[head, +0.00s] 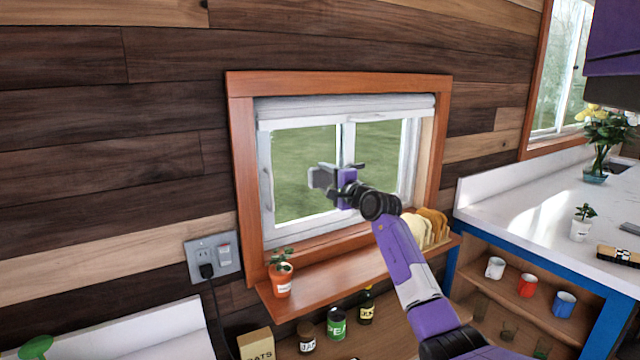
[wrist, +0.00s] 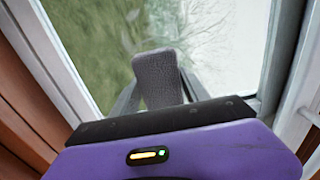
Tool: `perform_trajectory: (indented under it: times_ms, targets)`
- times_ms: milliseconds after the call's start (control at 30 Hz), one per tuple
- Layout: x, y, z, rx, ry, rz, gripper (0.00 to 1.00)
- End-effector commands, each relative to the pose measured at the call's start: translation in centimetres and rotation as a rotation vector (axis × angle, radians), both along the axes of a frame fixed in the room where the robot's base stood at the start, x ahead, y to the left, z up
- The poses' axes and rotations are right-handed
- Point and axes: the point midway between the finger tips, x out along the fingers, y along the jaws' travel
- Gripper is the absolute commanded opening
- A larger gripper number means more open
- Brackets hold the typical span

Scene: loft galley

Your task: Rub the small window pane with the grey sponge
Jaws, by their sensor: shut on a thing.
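The small window pane (head: 302,190) is set in a white sash inside an orange-brown wooden frame on the plank wall. My gripper (head: 328,177) is in front of the pane near its middle bar, shut on the grey sponge (head: 317,178). In the wrist view the sponge (wrist: 158,78) stands out beyond the gripper (wrist: 155,105), in front of the glass (wrist: 90,40). I cannot tell whether the sponge touches the glass. The gripper and arm hide part of the pane's right side.
A wooden sill shelf (head: 330,275) below the window holds a potted plant (head: 281,278) at left and a rack of bread slices (head: 428,228) at right. Jars and bottles (head: 337,323) stand below. A white counter (head: 530,205) is at right.

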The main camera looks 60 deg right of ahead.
Motion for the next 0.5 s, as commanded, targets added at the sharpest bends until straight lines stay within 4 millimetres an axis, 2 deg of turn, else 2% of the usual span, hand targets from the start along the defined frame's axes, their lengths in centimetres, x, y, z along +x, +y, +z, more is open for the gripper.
perform_trajectory:
  times_ms: [200,500]
  targets:
    - [-1.1,-1.6,-0.2,-0.001,-0.001,-0.002,0.21]
    - [-0.9,-1.8,0.2,-0.001,-0.002,0.001,0.21]
